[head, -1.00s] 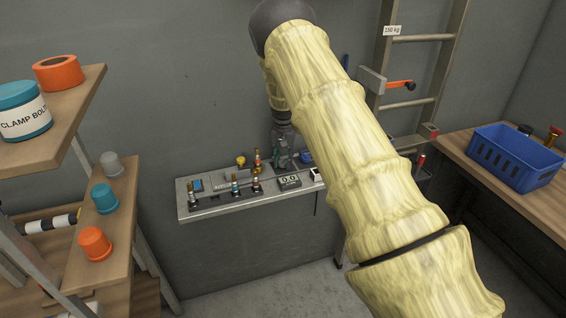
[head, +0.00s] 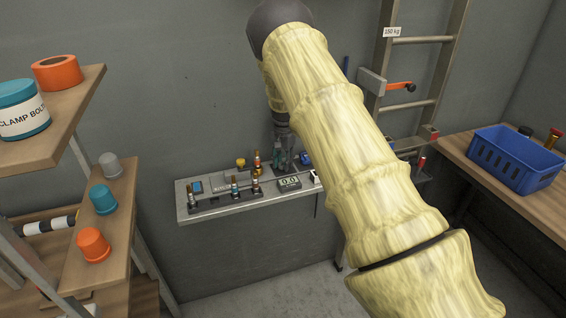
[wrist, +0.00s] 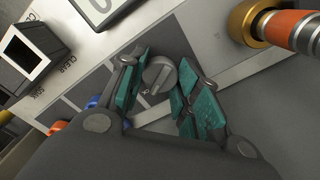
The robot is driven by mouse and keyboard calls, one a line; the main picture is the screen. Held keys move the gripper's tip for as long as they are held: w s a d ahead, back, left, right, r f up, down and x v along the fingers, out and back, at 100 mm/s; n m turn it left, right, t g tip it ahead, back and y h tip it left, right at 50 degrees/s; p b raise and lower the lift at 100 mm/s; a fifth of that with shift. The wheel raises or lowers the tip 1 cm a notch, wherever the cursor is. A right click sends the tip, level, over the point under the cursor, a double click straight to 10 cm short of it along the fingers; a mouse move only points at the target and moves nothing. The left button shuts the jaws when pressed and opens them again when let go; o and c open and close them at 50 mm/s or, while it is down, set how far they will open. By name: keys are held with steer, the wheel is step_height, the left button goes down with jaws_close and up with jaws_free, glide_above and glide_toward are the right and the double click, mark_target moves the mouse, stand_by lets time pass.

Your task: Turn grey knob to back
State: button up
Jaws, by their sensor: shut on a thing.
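The grey knob (wrist: 160,74) is a round dial with a raised grip bar, on a panel with grey and white patches in the wrist view. My gripper (wrist: 164,88) has its teal finger pads on both sides of the knob and is shut on it. In the head view, my gripper (head: 283,158) is over the back right part of the wall shelf (head: 230,207). The knob cannot be made out there behind my fingers.
A display box (head: 289,182) stands in front of my gripper. Several fittings with orange or teal bands stand to its left, one close by in the wrist view (wrist: 285,28). A blue crate (head: 512,160) is on the right bench.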

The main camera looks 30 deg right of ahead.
mark_target(283, 162)
steer(key=o, duration=1.1)
steer(key=shift+c, duration=0.2)
steer(key=shift+r, duration=0.1)
step_height(283, 162, up, 12)
